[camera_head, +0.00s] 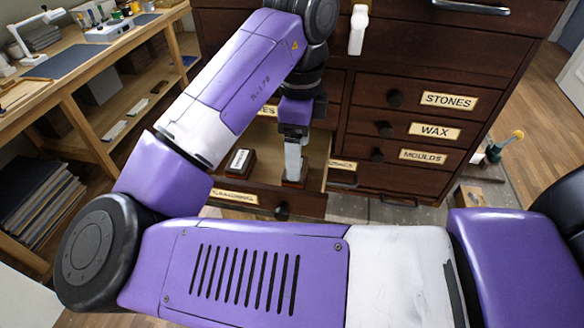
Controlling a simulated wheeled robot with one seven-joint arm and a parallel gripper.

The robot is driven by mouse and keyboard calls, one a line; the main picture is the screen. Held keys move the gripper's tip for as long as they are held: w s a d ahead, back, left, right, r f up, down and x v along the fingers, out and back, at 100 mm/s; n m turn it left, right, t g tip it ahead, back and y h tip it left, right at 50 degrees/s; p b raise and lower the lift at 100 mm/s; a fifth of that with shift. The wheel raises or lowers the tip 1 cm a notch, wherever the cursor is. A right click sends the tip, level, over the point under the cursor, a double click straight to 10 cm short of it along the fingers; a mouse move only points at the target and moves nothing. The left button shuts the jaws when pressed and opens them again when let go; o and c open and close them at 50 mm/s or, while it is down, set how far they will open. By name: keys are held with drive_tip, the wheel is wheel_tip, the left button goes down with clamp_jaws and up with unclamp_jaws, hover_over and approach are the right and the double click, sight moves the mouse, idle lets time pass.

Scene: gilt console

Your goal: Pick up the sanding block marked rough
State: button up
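An open drawer (258,199) with a partly hidden label on its front sticks out low in the dark wooden cabinet. Inside it, a brown block (240,170) with a pale label on top lies on the left. Its lettering is too small to read. A second brown block (303,183) stands to the right, mostly covered by my gripper. My gripper (293,176) points down into the drawer, its pale fingers at this second block. I cannot tell whether the fingers are open around it or shut on it. No marking shows on that block.
Closed drawers labelled STONES (449,100), WAX (434,131) and MOULDS (423,156) with dark knobs are right of the open drawer. A wooden workbench (75,85) with a lamp (35,35) stands on the left. My arm hides much of the foreground.

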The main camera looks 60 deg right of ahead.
drive_tip(key=shift+w+a+f+p, duration=0.1)
drive_tip(key=shift+w+f+p, duration=0.05)
drive_tip(key=shift+f, duration=1.15)
drive_tip(key=shift+w+f+p, duration=0.1)
drive_tip(key=shift+f+p, duration=0.05)
drive_tip(key=shift+f, duration=1.1)
drive_tip(key=c, duration=1.1)
drive_tip(key=shift+c, duration=0.2)
drive_tip(key=shift+r, duration=0.1)
wheel_tip(320, 180, up, 20)
